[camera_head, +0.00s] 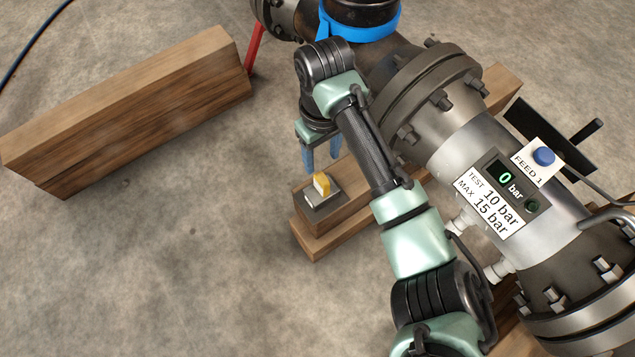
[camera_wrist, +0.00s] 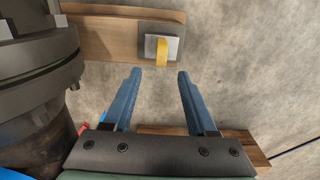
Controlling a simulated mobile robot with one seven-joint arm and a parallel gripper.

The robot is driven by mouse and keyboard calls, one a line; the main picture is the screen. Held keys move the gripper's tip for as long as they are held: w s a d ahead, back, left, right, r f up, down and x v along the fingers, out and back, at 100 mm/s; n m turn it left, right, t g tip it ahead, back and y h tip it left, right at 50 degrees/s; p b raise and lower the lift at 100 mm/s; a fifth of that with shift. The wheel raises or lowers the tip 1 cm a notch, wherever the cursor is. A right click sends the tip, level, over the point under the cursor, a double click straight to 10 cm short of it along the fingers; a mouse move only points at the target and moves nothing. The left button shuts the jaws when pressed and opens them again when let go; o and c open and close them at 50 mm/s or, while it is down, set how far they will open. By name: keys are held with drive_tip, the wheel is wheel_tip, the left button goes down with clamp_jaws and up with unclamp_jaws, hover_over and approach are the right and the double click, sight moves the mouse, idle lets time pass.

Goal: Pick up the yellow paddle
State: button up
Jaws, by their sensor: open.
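The yellow paddle (camera_head: 322,184) is a small upright yellow piece on a grey metal plate (camera_head: 316,200). The plate lies on the end of a wooden beam beside the flanged spool. In the wrist view the yellow paddle (camera_wrist: 162,50) shows beyond the fingertips, in line with the gap between them, on its plate (camera_wrist: 149,44). My gripper (camera_head: 320,170) has blue fingers and hangs just behind the paddle in the head view. In the wrist view my gripper (camera_wrist: 160,72) is open and empty, with its tips apart from the paddle.
The flanged spool (camera_head: 465,135), with bolts and a gauge reading 0 bar, lies close to the right of my arm. The wooden beam (camera_head: 345,212) runs under it. Another wooden beam (camera_head: 130,110) lies at left. Bare concrete floor (camera_head: 150,270) is free at lower left.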

sight(322, 175)
wheel_tip(322, 175, down, 6)
drive_tip(key=b, duration=0.3)
drive_tip(key=shift+f, duration=0.25)
drive_tip(key=f+b, duration=0.4)
drive_tip(key=f, duration=0.1)
drive_tip(key=shift+s+d+b, duration=0.1)
drive_tip(key=shift+s+b, duration=0.1)
drive_tip(key=shift+b, duration=0.1)
clamp_jaws()
drive_tip(key=shift+r, duration=0.1)
idle(0.7)
